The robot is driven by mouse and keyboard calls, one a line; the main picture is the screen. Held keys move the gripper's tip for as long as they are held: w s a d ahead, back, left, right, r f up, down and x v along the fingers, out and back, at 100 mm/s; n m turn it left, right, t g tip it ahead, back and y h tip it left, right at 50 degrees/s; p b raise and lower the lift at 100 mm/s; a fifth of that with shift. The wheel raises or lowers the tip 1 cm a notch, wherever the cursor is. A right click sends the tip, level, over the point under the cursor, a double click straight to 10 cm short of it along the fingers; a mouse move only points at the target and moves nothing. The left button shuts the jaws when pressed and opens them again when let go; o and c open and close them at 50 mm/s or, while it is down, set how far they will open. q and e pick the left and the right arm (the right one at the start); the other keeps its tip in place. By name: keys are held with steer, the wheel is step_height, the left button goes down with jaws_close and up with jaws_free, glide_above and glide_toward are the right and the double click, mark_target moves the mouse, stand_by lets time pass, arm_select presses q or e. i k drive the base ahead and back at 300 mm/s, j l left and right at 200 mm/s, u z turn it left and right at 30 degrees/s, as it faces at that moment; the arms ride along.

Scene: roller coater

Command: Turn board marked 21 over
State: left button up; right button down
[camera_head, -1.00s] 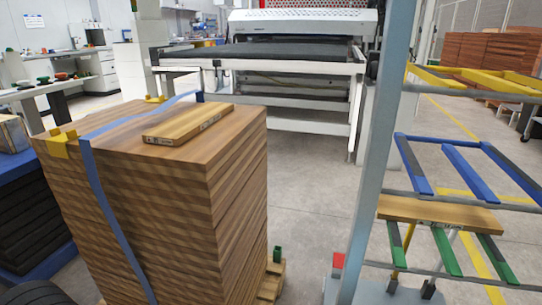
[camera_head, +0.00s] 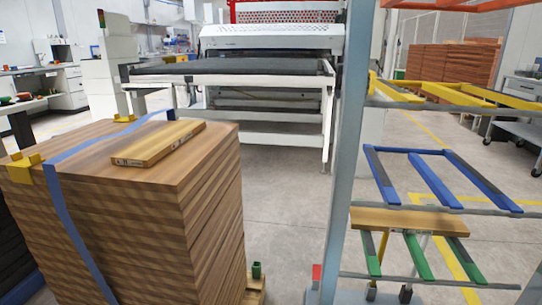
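A small wooden board (camera_head: 160,143) lies flat on top of a tall strapped stack of boards (camera_head: 150,215) at the left. It has a label on its near edge, too small to read. A second wooden board (camera_head: 408,220) lies on the green-barred level of the rack at the right, with a small label on its front edge. I cannot tell which board is marked 21. Neither of my grippers is in view.
A rack with yellow (camera_head: 455,92), blue (camera_head: 432,178) and green (camera_head: 420,257) bars stands at the right. A roller machine with a dark conveyor (camera_head: 230,68) stands behind. Grey floor (camera_head: 283,190) is clear between stack and rack.

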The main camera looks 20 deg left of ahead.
mark_target(145, 154)
steer(key=i+l, duration=0.1)
steer(key=i, duration=0.15)
steer(key=i+u, duration=0.15)
steer(key=u, duration=1.45)
